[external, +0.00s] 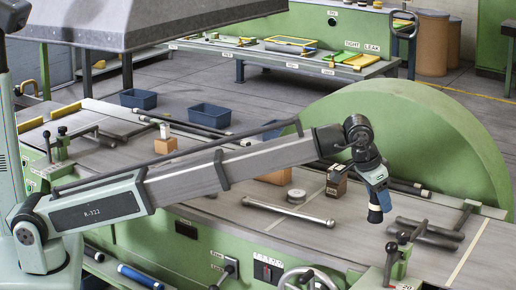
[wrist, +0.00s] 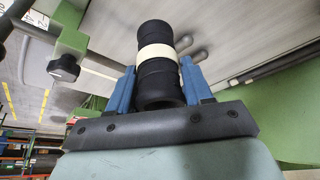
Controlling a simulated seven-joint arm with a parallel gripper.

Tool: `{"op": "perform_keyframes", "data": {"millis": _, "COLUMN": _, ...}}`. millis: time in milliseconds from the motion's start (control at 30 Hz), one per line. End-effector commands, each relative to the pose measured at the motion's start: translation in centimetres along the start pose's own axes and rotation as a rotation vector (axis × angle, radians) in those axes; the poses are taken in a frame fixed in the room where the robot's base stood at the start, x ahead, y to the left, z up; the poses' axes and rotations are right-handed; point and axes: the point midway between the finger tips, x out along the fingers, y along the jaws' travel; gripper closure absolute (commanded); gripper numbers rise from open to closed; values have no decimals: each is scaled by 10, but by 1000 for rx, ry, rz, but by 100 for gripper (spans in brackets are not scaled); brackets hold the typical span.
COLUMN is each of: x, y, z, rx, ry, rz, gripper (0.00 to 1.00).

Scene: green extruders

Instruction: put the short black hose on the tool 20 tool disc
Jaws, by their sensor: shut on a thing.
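My gripper (wrist: 157,85) has its blue fingers shut on the short black hose (wrist: 158,75), a black ribbed cylinder with a cream band. In the external view my gripper (external: 377,197) points down above the right part of the bench, and the dark end of the hose (external: 375,215) shows below the fingers. The hose appears to be clear of the bench top. A small pale round disc (external: 296,196) lies on the bench to the left of my gripper. I cannot tell whether it is the tool 20 tool disc; no label on it is readable.
A long metal rod (external: 288,212) lies left of my gripper. Dark bars (external: 428,232) lie to its right. A lever with black knobs (external: 392,255) stands at the front edge, near a "20" mark. A large green round housing (external: 420,125) rises behind.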

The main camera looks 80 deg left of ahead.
Motion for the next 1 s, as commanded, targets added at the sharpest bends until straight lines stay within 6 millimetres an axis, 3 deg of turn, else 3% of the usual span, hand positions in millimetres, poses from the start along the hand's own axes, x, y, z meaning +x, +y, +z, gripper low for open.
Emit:
{"op": "perform_keyframes", "data": {"millis": 167, "x": -9, "y": -5, "z": -5, "rx": -5, "ry": 0, "rz": -2, "gripper": 83}}
{"op": "perform_keyframes", "data": {"millis": 333, "x": -7, "y": -41, "z": -16, "rx": -42, "ry": 0, "rz": -18, "gripper": 83}}
{"op": "perform_keyframes", "data": {"millis": 633, "x": -17, "y": -166, "z": -35, "rx": -170, "ry": 1, "rz": -71, "gripper": 83}}
{"op": "perform_keyframes", "data": {"millis": 900, "x": -39, "y": -278, "z": -19, "rx": -285, "ry": 1, "rz": -119, "gripper": 83}}
{"op": "perform_keyframes", "data": {"millis": 1000, "x": -48, "y": -312, "z": -7, "rx": -319, "ry": 1, "rz": -133, "gripper": 83}}
